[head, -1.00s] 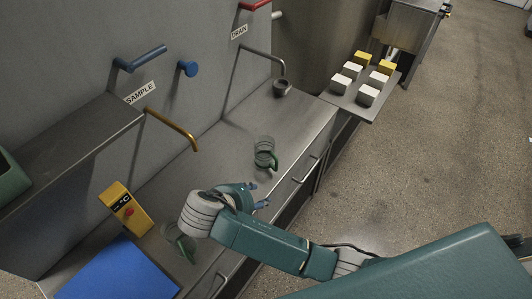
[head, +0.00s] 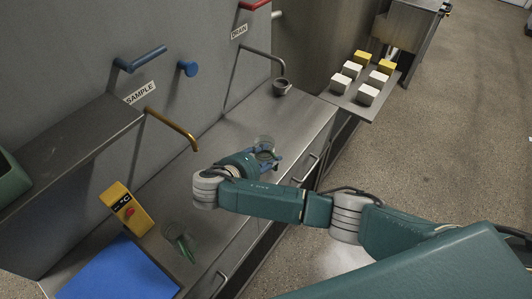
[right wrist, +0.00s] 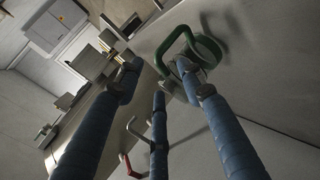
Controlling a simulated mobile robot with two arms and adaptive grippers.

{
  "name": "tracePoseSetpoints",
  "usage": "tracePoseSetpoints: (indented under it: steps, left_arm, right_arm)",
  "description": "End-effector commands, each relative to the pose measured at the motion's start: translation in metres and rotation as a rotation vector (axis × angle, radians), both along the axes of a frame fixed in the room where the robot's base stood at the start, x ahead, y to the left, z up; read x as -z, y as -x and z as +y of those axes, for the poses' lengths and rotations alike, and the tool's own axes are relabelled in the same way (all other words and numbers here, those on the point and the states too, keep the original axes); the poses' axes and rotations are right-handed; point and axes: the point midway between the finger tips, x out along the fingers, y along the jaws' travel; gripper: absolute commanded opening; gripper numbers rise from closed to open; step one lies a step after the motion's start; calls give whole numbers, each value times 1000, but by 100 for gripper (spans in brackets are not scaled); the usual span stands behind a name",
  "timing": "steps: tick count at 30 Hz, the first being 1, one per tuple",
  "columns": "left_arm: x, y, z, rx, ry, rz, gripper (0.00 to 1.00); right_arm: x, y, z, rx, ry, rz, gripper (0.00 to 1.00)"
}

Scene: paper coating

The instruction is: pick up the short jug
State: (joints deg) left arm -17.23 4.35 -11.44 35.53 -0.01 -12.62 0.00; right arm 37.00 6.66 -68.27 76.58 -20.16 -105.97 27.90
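A clear glass jug with a green handle (head: 264,142) stands on the metal counter, partly hidden behind my right gripper (head: 272,162). The green handle also shows in the right wrist view (right wrist: 207,50), close to the tips of the right-hand blue fingers. My right gripper's fingers (right wrist: 158,78) are spread apart, and I see no firm grip on the jug. A second glass jug with green (head: 179,240) is on the counter nearer the front. I cannot tell from these frames which jug is shorter. My left gripper does not show.
A yellow device (head: 126,208) and a blue mat (head: 118,272) lie at the front left. A brass spout (head: 172,128) and a grey drain spout (head: 264,52) overhang the counter (head: 292,118). White and yellow blocks sit on a shelf (head: 345,100) at the right.

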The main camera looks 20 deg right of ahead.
Motion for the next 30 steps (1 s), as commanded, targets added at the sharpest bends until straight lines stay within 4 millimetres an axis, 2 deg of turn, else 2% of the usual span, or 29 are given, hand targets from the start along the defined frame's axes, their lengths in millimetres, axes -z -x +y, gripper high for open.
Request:
tracePoseSetpoints:
  steps: [1, 4, 13, 19, 30]
  left_arm:
    - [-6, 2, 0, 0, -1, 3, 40]
    - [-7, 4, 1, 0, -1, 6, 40]
    - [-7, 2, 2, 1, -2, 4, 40]
    - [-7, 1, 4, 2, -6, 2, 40]
    - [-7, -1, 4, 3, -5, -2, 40]
  right_arm:
    - [0, -5, -7, 2, 5, 1, 38]
    - [8, -11, -14, 2, 2, 1, 38]
    - [12, -14, -16, -1, -1, 0, 38]
    - [12, -13, -16, -2, 0, 1, 0]
    - [11, -14, -16, -1, -1, -2, 0]
